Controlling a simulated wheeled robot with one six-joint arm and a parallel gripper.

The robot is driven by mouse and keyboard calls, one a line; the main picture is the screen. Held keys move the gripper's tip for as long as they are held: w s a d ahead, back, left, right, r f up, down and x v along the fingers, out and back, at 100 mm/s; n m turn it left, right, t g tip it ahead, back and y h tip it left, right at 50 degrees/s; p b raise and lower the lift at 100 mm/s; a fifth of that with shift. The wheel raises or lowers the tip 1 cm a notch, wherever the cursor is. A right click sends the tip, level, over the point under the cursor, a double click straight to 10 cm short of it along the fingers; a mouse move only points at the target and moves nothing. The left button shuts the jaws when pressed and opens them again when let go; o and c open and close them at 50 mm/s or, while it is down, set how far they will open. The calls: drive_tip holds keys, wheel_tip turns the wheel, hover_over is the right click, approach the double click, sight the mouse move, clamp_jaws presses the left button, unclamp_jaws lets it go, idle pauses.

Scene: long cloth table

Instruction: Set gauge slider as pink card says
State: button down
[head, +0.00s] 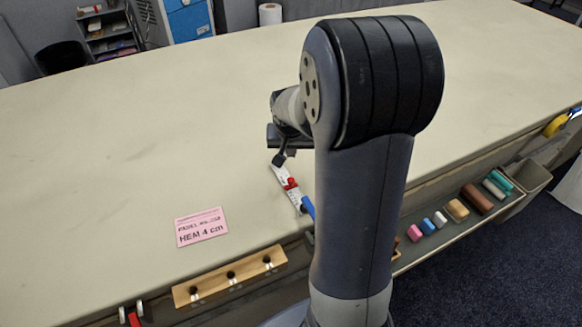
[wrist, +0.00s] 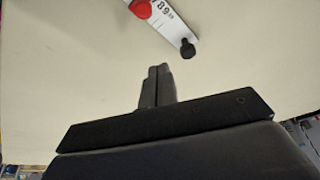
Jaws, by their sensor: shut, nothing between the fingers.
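The pink card (head: 202,227) lies flat on the table and reads "HEM 4 cm" under a smaller, hard-to-read line. The gauge is a narrow white ruler (head: 281,174) with a red slider (head: 290,184) and a blue end (head: 308,206), partly behind my arm. In the wrist view the ruler (wrist: 174,26) shows digits around 7 to 9, with the red slider (wrist: 141,8) beside the 7 and a black knob (wrist: 187,48) at its end. My gripper (wrist: 160,70) is shut and empty, apart from the ruler in that view. Its height above the table is unclear.
A wooden block with black pegs (head: 230,278) sits at the table's front edge. A trough (head: 440,236) along the front holds colored blocks. A red-handled tool (head: 132,316) is at the lower left. The table's left and far areas are clear.

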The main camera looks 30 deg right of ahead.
sight(291, 183)
drive_tip(key=x, duration=0.3)
drive_tip(key=shift+s+a+f+p, duration=0.1)
drive_tip(key=shift+s+f+p, duration=0.1)
drive_tip(key=shift+f+p, duration=0.15)
drive_tip(key=shift+s+a+f, duration=0.1)
drive_tip(key=shift+s+a, duration=0.15)
drive_tip(key=shift+s, duration=0.25)
drive_tip(key=shift+s+a, duration=0.25)
drive_tip(key=shift+s, duration=0.25)
drive_tip(key=shift+s+a+f, duration=0.25)
drive_tip(key=shift+s, duration=0.3)
